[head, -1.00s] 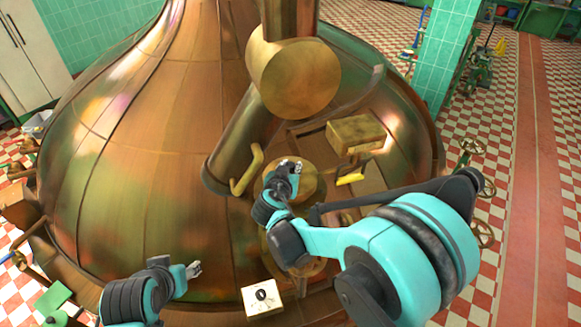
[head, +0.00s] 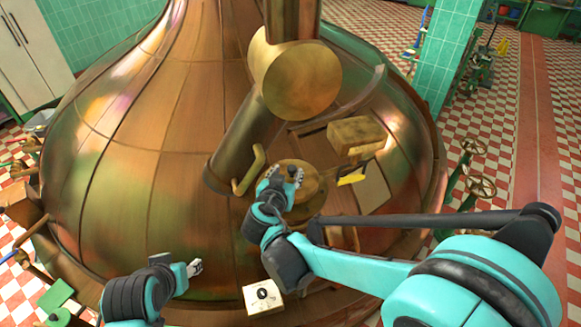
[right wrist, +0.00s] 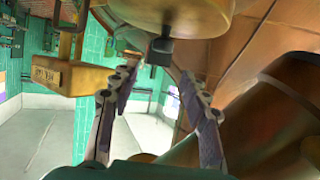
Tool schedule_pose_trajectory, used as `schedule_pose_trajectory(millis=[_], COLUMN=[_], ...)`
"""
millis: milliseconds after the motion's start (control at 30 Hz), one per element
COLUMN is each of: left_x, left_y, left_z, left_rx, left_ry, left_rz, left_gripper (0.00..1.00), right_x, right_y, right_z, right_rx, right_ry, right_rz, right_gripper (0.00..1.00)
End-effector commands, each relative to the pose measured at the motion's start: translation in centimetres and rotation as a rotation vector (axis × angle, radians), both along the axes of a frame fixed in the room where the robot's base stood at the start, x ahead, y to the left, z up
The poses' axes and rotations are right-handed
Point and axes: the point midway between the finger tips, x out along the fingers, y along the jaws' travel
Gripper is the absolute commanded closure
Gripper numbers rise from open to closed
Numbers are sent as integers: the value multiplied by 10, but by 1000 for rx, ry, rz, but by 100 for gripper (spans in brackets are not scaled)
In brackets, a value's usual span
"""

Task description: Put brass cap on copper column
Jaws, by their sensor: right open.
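The brass cap (head: 312,190) is a round disc with a small dark knob. It lies on the kettle's slope, below the large brass disc. In the right wrist view the cap (right wrist: 180,18) is at the top, its dark knob (right wrist: 160,50) pointing down in the picture. My right gripper (head: 281,173) is at the cap's left side. Its fingers (right wrist: 155,85) are spread and empty, with the knob just beyond the tips. A thick copper column (head: 245,140) leans up beside it; I cannot tell if it is the task's column. My left gripper (head: 195,268) is low on the left; its jaws are unclear.
The large kettle (head: 130,190) fills the middle. A large brass disc (head: 301,80), a bent brass handle (head: 258,160) and a brass box (head: 355,134) stand close to my right gripper. A cream plate (head: 263,298) with a black knob is at the front.

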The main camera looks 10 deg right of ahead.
Motion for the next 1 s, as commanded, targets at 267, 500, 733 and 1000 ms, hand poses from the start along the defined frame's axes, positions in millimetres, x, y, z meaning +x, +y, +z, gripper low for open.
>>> schedule_pose_trajectory(millis=[267,500,733,1000], left_x=[0,0,0,0], left_y=[0,0,0,0], left_z=[-1,-1,-1,-1], left_rx=[0,0,0,0], left_ry=[0,0,0,0], left_rz=[0,0,0,0], left_gripper=[54,54,54,54], right_x=[-37,-66,-150,-209], right_y=[16,-25,-82,-80], right_z=[16,8,-22,-33], right_rx=[1,-11,37,107], right_ry=[0,155,475,552], right_rz=[2,1,144,350], right_gripper=[54,54,54,54])
